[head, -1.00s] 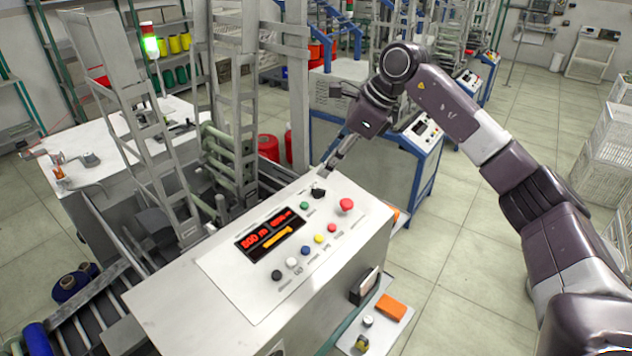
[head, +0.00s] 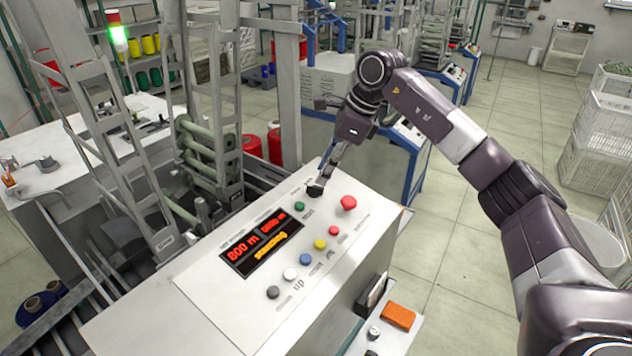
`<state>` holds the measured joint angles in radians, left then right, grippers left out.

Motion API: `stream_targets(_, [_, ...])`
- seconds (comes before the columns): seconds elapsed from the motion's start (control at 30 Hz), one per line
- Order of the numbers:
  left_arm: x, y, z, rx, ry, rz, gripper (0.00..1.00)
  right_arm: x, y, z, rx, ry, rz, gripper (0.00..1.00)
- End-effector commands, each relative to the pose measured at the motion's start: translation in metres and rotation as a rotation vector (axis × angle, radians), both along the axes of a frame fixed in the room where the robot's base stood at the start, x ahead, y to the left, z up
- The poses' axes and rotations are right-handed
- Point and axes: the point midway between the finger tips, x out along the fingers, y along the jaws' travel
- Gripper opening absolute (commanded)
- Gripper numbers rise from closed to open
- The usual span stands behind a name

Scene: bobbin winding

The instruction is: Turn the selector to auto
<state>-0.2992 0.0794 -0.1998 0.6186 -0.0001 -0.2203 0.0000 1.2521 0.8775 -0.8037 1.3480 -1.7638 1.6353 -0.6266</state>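The control panel (head: 227,292) of the winding machine has a slanted pale top. The black selector knob (head: 314,191) sits near its upper edge, between a green button (head: 299,206) and the red mushroom button (head: 348,203). My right gripper (head: 321,180) reaches down to the selector from above, its fingertips at the knob and partly covering it. Whether the fingers are closed on the knob is too small to tell. The knob's pointing direction and its labels cannot be read. My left gripper is out of view.
A display (head: 262,246) shows red figures and a yellow word. Below it run blue, yellow, white, black and small red buttons. A side shelf holds an orange block (head: 398,316). Metal frames rise behind the panel at left. White crates (head: 594,150) stand at right; the floor between is clear.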

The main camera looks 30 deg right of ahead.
Motion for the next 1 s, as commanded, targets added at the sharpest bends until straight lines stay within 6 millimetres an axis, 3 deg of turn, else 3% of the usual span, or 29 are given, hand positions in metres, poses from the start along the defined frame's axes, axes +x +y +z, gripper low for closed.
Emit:
stream_targets(0.3, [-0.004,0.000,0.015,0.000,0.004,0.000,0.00,0.013,0.012,-0.039,0.002,0.001,0.001,0.26])
stream_targets(0.67, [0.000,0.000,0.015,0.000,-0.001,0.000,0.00,0.015,0.013,-0.046,0.001,-0.001,0.000,0.26])
stream_targets(0.9, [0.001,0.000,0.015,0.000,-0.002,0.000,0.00,0.015,0.013,-0.046,0.001,-0.001,0.000,0.00])
stream_targets(1.0, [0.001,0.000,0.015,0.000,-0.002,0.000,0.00,0.015,0.013,-0.046,0.000,-0.001,0.000,0.00])
